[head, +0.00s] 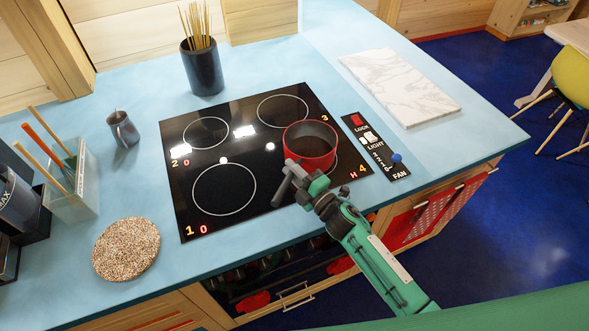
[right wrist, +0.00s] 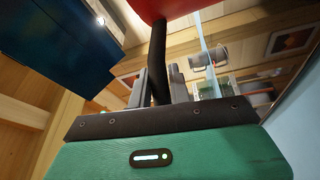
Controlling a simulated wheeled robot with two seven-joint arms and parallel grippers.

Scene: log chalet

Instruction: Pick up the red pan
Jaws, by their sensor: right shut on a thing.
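The red pan (head: 311,157) is at the right front of the black cooktop (head: 215,165), over the ring by the number 4. It looks upright and empty. I cannot tell whether it touches the glass. My right gripper (head: 291,183) comes in from the lower right and is shut on the pan's dark handle. In the right wrist view the handle (right wrist: 158,60) runs down from the red pan (right wrist: 165,8) between the fingers of my right gripper (right wrist: 165,88). My left gripper is not in view.
A fan and light panel (head: 376,146) lies right of the cooktop, with a marble board (head: 400,85) behind it. A dark pot of sticks (head: 203,68), a small grey jug (head: 123,129) and a round cork mat (head: 126,248) stand around the cooktop. The counter's front edge is close.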

